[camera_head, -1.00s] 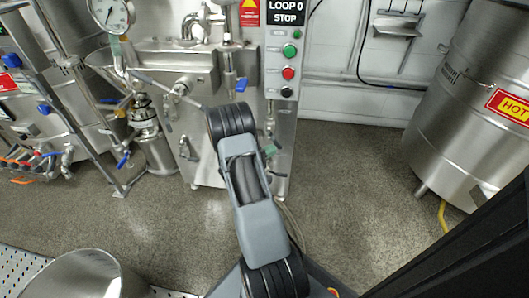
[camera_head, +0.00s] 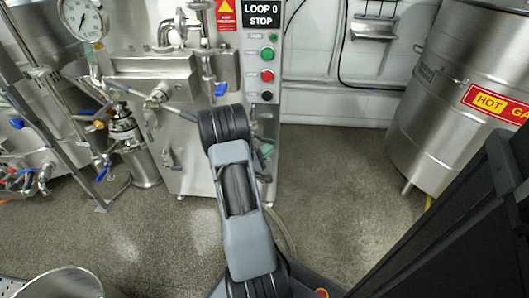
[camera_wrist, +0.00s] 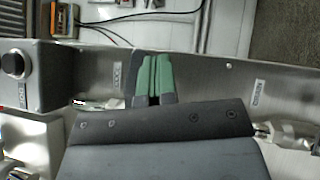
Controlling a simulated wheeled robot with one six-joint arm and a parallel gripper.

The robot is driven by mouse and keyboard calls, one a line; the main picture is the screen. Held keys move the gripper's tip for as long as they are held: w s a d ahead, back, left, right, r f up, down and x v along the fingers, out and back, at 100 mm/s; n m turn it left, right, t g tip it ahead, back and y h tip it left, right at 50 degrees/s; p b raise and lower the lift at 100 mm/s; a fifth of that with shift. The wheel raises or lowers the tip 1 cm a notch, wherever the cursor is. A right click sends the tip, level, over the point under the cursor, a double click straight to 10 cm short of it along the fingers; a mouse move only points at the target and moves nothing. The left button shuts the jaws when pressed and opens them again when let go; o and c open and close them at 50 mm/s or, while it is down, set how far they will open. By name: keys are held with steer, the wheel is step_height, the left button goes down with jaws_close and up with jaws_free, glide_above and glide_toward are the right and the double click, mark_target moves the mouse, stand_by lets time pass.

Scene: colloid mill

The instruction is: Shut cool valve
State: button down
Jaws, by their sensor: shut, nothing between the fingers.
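My gripper (camera_wrist: 153,80) has green fingers, pressed together and empty, in front of a steel panel in the wrist view. A small label that seems to read COOL (camera_wrist: 118,73) is just left of the fingers. Below it, a metal fitting (camera_wrist: 98,104) is partly hidden by my gripper body; I cannot tell if it is the cool valve or how its handle stands. A second label (camera_wrist: 258,92), too blurred to read, and another fitting (camera_wrist: 285,136) are at right. In the head view, my arm hides most of the gripper; a bit of green (camera_head: 266,150) shows beside it.
The control post (camera_head: 264,70) with several buttons stands behind my arm. Blue-handled valves and pipes (camera_head: 120,125) are at left. A large steel tank (camera_head: 460,90) marked HOT stands at right. A steel vessel (camera_head: 62,284) is at lower left. Floor (camera_head: 345,200) between post and tank is clear.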

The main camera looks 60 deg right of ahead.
steer(key=shift+s+d+r+n+h, duration=0.15)
steer(key=shift+r+n+h, duration=0.1)
steer(key=shift+n+h, duration=0.2)
stand_by(0.5)
steer(key=s+a+f+b, duration=0.2)
steer(key=a+f, duration=0.5)
steer(key=f, duration=0.4)
steer(key=shift+s+r, duration=0.1)
stand_by(0.5)
